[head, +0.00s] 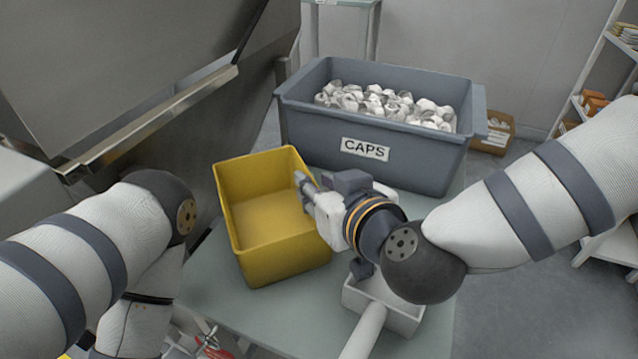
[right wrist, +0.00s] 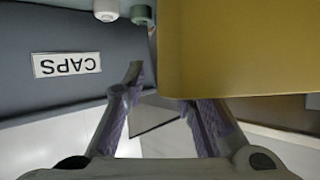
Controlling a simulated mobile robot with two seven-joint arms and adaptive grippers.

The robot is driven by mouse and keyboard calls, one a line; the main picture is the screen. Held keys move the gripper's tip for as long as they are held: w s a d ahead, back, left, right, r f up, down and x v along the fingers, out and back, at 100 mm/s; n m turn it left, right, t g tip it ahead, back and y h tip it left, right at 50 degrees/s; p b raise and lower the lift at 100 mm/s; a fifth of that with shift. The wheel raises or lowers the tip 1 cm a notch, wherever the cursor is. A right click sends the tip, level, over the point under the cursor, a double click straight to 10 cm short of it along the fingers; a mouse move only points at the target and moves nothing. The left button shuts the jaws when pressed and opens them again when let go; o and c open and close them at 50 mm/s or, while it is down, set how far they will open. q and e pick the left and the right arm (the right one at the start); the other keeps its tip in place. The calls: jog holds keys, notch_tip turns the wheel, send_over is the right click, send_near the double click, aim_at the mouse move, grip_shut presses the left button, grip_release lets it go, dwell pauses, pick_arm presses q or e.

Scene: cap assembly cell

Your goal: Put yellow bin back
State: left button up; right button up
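The yellow bin (head: 285,262) stands upright and looks empty on the grey-green table, left of the middle in the head view. In the right wrist view its yellow wall (right wrist: 240,50) fills the upper right. My right gripper (head: 303,186) is at the bin's right rim. In the right wrist view its fingers (right wrist: 163,90) are spread apart, and the bin wall hides the tip of one finger. I cannot tell whether either finger touches the wall.
A large grey bin labelled CAPS (head: 425,165), full of white caps (head: 385,105), stands just behind. A small white box (head: 405,318) sits on the table (head: 225,292) under my right wrist. A metal machine panel (head: 130,110) borders the left. Shelving (head: 580,105) stands far right.

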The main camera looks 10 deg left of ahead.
jog(key=shift+r, duration=0.1)
